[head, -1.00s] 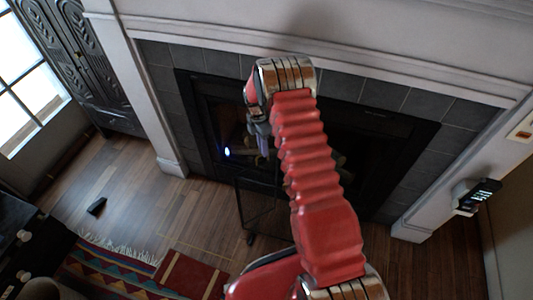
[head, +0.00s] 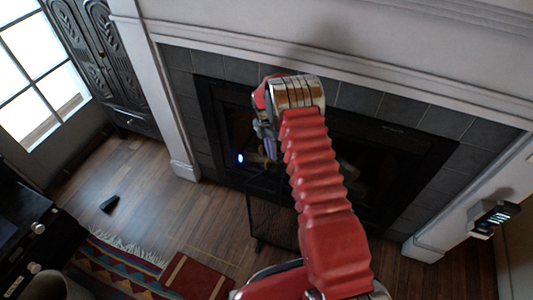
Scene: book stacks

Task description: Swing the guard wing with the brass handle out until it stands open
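A dark mesh guard wing (head: 268,218) stands upright on the floor in front of the fireplace, partly behind my arm. I cannot make out its brass handle, and its angle is hard to judge. My gripper (head: 268,150) points down above the wing's upper edge, at the left side of my red arm. Its fingers are small, dark and partly hidden by my wrist. I cannot tell whether they touch the wing or hold anything.
The fireplace opening (head: 390,165) is dark, with grey tiles (head: 360,98) and a white surround (head: 168,110). A striped rug (head: 115,265) and a small black object (head: 110,204) lie on the wood floor. A black cabinet (head: 25,225) stands at left. Floor left of the wing is clear.

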